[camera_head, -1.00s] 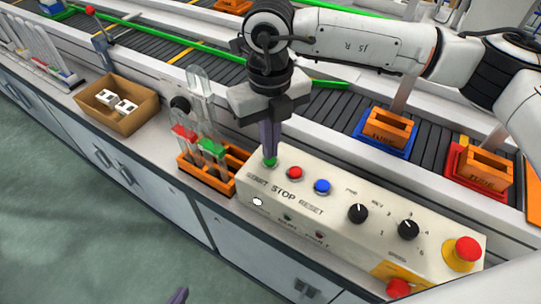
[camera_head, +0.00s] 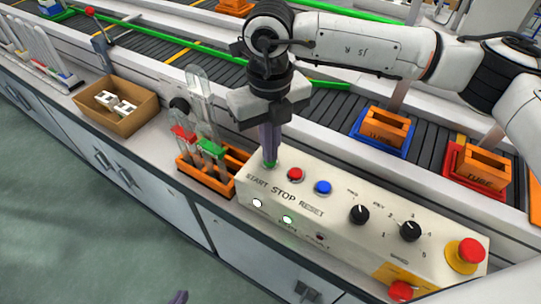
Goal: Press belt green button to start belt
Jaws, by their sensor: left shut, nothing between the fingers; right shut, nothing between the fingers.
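The control panel (camera_head: 330,237) is a cream box with labelled buttons. The green START button (camera_head: 268,167) is at its left end, partly hidden under my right gripper (camera_head: 269,160). That gripper is shut, points down, and its fingertips are at the green button and appear to touch it. The red STOP button (camera_head: 295,174) and blue RESET button (camera_head: 322,187) sit to its right. Two lamps on the panel's front are lit, a white one (camera_head: 257,203) and a greenish one (camera_head: 288,219). Only a tip of my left gripper (camera_head: 180,297) shows at the bottom edge.
An orange rack (camera_head: 205,180) with glass tubes stands just left of the panel. A cardboard box (camera_head: 118,118) is further left. The belt (camera_head: 340,118) runs behind, with orange holders on blue and red bases. A red emergency knob (camera_head: 470,250) is at the panel's right end.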

